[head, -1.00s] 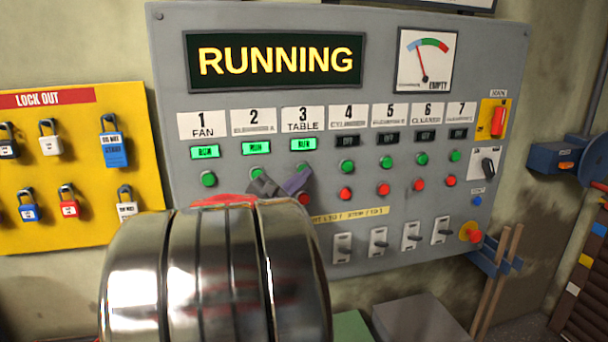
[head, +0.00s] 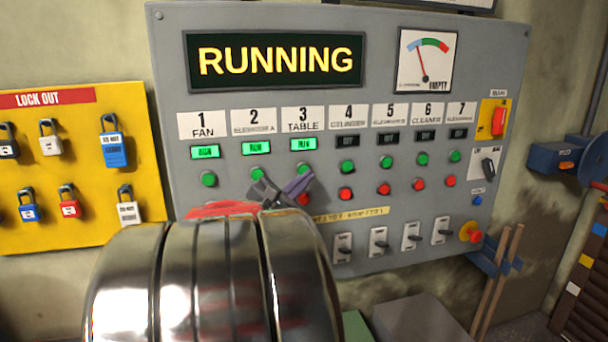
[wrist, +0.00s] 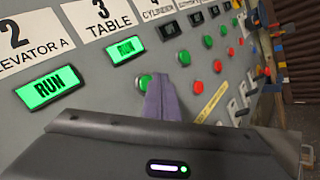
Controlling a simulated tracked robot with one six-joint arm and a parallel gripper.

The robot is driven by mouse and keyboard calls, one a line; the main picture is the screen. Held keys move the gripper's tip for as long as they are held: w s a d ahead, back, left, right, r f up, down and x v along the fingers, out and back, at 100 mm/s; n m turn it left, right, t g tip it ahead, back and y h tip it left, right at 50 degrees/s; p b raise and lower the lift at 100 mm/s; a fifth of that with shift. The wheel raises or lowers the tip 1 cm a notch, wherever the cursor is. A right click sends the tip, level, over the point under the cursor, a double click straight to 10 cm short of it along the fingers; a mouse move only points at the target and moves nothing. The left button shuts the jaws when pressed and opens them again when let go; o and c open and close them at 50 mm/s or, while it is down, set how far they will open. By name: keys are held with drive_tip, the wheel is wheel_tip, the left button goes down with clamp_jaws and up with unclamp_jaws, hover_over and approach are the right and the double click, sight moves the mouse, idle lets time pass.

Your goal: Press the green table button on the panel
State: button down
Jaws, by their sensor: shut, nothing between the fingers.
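The green table button (wrist: 145,82) is below the lit green RUN lamp of column 3, TABLE (wrist: 125,48). In the wrist view the purple-grey finger of my gripper (wrist: 161,96) overlaps its right and lower part. Whether the fingertip touches the button cannot be told. The table lamp (head: 303,144) reads RUN on the grey panel (head: 400,75).
The fan's green button (head: 208,179) and elevator A's green button (head: 257,174) are to the left. A red button (head: 345,194) and other buttons are to the right. Switches (head: 378,241) line the lower panel. A yellow lock-out board (head: 85,165) hangs at left.

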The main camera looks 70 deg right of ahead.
drive_tip(key=s+a, duration=0.1)
drive_tip(key=a, duration=0.2)
drive_tip(key=s+a, duration=0.1)
drive_tip(key=shift+s+a, duration=0.15)
drive_tip(key=shift+s, duration=0.15)
idle(0.4)
idle(0.7)
drive_tip(key=shift+w, duration=0.15)
